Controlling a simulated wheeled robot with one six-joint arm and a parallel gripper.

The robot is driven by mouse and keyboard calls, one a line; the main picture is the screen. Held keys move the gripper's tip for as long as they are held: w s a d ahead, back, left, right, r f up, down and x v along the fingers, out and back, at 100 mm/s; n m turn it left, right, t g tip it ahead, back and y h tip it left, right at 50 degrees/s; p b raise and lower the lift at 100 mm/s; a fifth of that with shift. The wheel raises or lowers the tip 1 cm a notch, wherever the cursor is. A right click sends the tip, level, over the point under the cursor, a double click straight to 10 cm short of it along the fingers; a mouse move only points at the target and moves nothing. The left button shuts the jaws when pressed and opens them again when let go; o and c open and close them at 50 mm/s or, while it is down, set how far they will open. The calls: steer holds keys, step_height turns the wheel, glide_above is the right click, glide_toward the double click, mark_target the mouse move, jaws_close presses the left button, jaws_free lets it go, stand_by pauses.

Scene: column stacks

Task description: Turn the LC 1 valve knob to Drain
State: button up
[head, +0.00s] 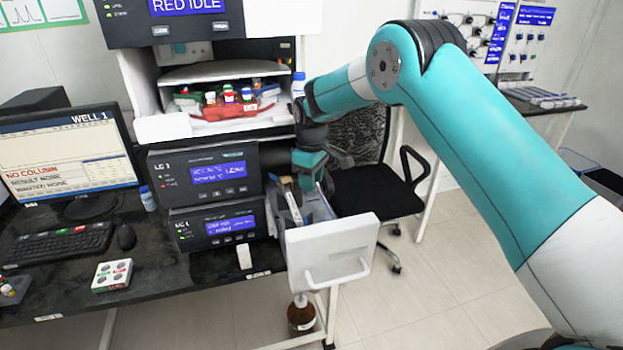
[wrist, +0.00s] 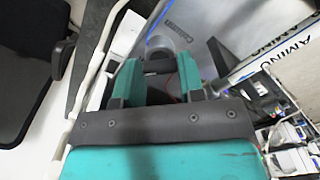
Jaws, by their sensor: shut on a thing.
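My gripper (head: 309,170) points down over the open drawer (head: 335,262), just right of the two black LC units. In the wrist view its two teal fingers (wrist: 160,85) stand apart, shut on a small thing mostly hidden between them. From its place this is the LC 1 valve knob, but its pointer and the Drain mark cannot be made out. A grey surface with a small dark label (wrist: 178,30) lies beyond the fingertips. The upper unit (head: 206,176) is marked LC 1; the lower unit's (head: 213,221) number is too small to read surely.
A white shelf with a red tray of bottles (head: 222,108) is above the units. A monitor (head: 68,160), keyboard (head: 57,245) and mouse (head: 126,236) are at left. A black chair (head: 375,190) stands close behind the gripper. A brown bottle (head: 301,315) is below the drawer.

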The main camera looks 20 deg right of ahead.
steer(key=o, duration=0.9)
steer(key=shift+o, duration=0.2)
steer(key=shift+r, duration=0.1)
step_height(320, 180, up, 17)
steer(key=b, duration=0.2)
steer(key=shift+r+b, duration=0.15)
steer(key=shift+b, duration=0.25)
